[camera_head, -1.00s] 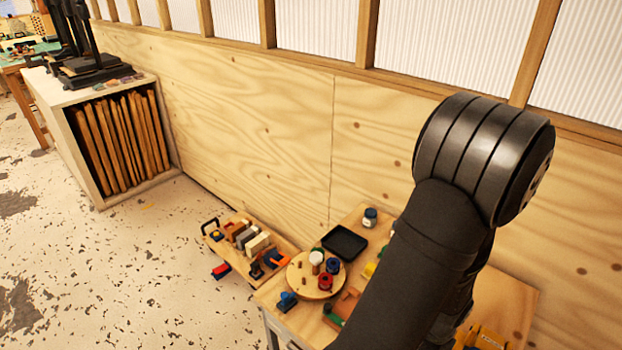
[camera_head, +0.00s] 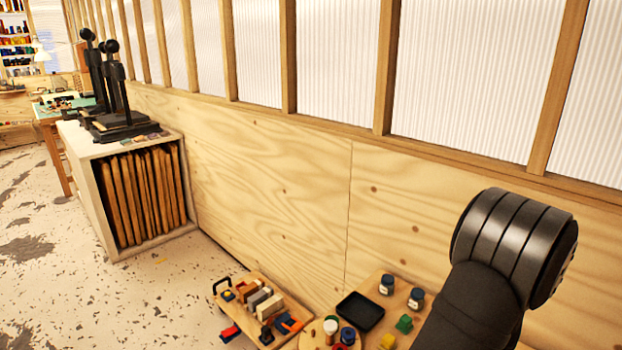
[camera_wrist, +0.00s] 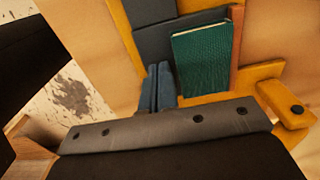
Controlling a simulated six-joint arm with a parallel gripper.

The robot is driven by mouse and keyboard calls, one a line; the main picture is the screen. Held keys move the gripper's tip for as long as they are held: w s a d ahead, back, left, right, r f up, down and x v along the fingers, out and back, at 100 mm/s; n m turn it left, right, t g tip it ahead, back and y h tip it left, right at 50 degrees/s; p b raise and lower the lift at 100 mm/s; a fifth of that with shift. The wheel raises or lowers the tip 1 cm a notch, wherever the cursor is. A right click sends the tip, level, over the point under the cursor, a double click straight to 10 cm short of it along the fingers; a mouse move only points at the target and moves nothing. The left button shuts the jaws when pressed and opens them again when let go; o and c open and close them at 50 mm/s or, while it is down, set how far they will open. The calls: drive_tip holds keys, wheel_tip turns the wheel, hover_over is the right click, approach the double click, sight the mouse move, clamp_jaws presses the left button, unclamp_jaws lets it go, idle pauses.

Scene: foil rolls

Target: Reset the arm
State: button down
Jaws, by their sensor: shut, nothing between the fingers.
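My gripper (camera_wrist: 157,75) shows in the wrist view as two narrow blue-grey fingers close together, with nothing held between them. Behind and right of the fingers is a green textured block or book (camera_wrist: 203,57) among ochre and dark grey pieces. The fingers appear apart from it, though the depth is hard to judge. In the head view my dark arm (camera_head: 475,310) rises from the lower right, and my gripper is out of that picture.
A table at the bottom holds a black tray (camera_head: 360,311), jars (camera_head: 386,284) and a round wooden stand with spools (camera_head: 347,336). Left of it is a board of small tools (camera_head: 262,303). A plywood wall (camera_head: 270,180) stands behind. A white cabinet (camera_head: 103,200) stands at left; floor nearby is clear.

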drive_tip(key=shift+s+a+r, duration=0.1)
drive_tip(key=shift+s+r, duration=0.05)
drive_tip(key=shift+r, duration=0.1)
wheel_tip(320, 180, up, 7)
wheel_tip(320, 180, down, 8)
drive_tip(key=shift+r, duration=0.1)
drive_tip(key=shift+w+d+r, duration=0.1)
drive_tip(key=shift+w+d, duration=0.25)
drive_tip(key=shift+s+a, duration=1.1)
drive_tip(key=shift+a, duration=0.05)
wheel_tip(320, 180, up, 4)
drive_tip(key=shift+f, duration=0.1)
drive_tip(key=shift+r, duration=1.2)
